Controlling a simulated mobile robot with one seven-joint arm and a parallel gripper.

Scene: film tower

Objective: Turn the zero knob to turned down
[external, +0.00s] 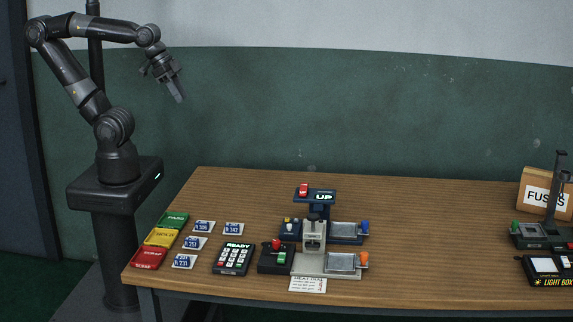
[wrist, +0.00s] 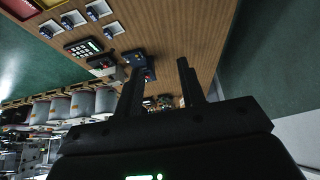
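No knob label saying zero is readable, so I cannot tell which control is the zero knob. A dark blue device (external: 317,195) with a lit "UP" display and a red button stands on the table, with small pale and yellow knobs (external: 291,223) on its base. A black box (external: 276,260) with a red knob (external: 276,243) sits in front of it. My gripper (external: 178,93) is raised high over the table's left side, well away from these controls. In the wrist view its two fingers (wrist: 157,70) are spread apart with nothing between them; the blue device (wrist: 136,60) appears beyond them.
A grey press (external: 313,237) stands beside the black box, with metal trays to its right. A keypad (external: 233,258) reading "READY", several small cards (external: 203,227) and coloured trays (external: 161,237) lie left. A "FUSES" box (external: 541,190) and light box (external: 547,270) are right.

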